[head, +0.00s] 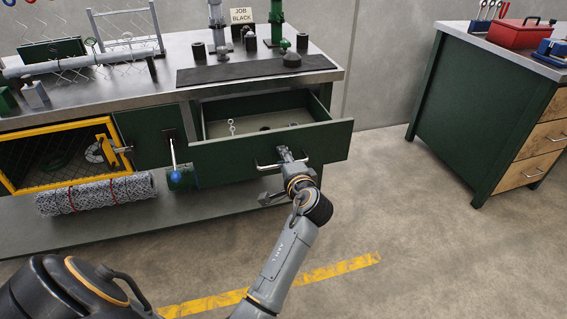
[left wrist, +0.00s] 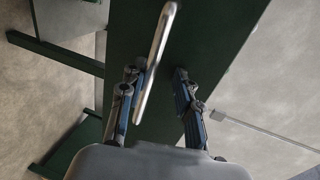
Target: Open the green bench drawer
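The green bench drawer (head: 245,152) is pulled well out of the bench, and its inside shows from above. A few small items, including an eye bolt (head: 232,127), lie in it. Its metal bar handle (head: 314,163) is on the front panel. My left gripper (head: 285,153) is at the handle. In the left wrist view, the two fingers of my left gripper (left wrist: 157,78) stand apart on either side of the handle bar (left wrist: 154,70), which lies closer to the left finger. I see no firm grip on it. My right gripper is not in view.
The steel-topped bench (head: 180,50) carries a black mat (head: 225,73), stands and a "JOB BLACK" sign (head: 241,16). Free floor separates the bench from a green cabinet (head: 470,110).

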